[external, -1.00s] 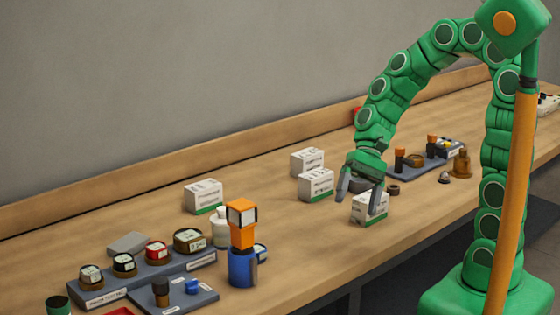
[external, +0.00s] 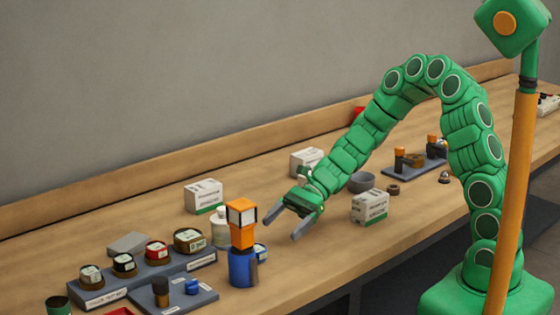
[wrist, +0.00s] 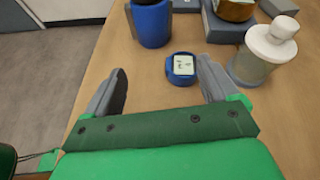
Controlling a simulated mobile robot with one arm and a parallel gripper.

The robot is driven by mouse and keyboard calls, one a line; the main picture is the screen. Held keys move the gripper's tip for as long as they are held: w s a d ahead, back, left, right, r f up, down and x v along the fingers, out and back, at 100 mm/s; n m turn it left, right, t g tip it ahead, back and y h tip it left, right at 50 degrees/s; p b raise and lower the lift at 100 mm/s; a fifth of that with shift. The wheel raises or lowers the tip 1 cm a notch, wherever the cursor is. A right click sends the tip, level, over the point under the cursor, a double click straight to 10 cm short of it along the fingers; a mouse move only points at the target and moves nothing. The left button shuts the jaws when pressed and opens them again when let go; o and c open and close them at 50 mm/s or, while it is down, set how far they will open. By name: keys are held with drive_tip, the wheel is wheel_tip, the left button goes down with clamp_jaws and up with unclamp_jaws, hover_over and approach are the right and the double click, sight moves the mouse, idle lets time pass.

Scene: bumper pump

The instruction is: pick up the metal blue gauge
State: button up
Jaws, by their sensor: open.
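The blue gauge (wrist: 181,66) lies on the bench, a round blue body with a pale face. In the wrist view it is just ahead of my gripper (wrist: 160,84), roughly between the lines of the two fingers and apart from them. In the external view the gauge (external: 261,250) is partly hidden behind the blue and orange tool. My gripper (external: 281,223) is open and empty, above the bench to the right of the gauge.
The blue and orange tool (external: 243,265) stands close to the gauge on one side, and a white bottle (wrist: 264,52) on the other. A rack (external: 145,280) with several gauges is to the left. White boxes (external: 369,206) stand behind my gripper and to its right. The bench front edge is near.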

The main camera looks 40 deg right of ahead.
sight(259, 246)
drive_tip(key=f, duration=0.1)
drive_tip(key=w+f+m, duration=0.1)
drive_tip(key=w+f+m+t, duration=0.1)
drive_tip(key=shift+w+f, duration=0.25)
drive_tip(key=shift+w+x, duration=0.15)
drive_tip(key=shift+x, duration=1.75)
drive_tip(key=shift+w+x, duration=0.2)
drive_tip(key=shift+x, duration=1.7)
drive_tip(key=shift+a+r, duration=0.1)
drive_tip(key=shift+r, duration=0.05)
drive_tip(key=c, duration=1.2)
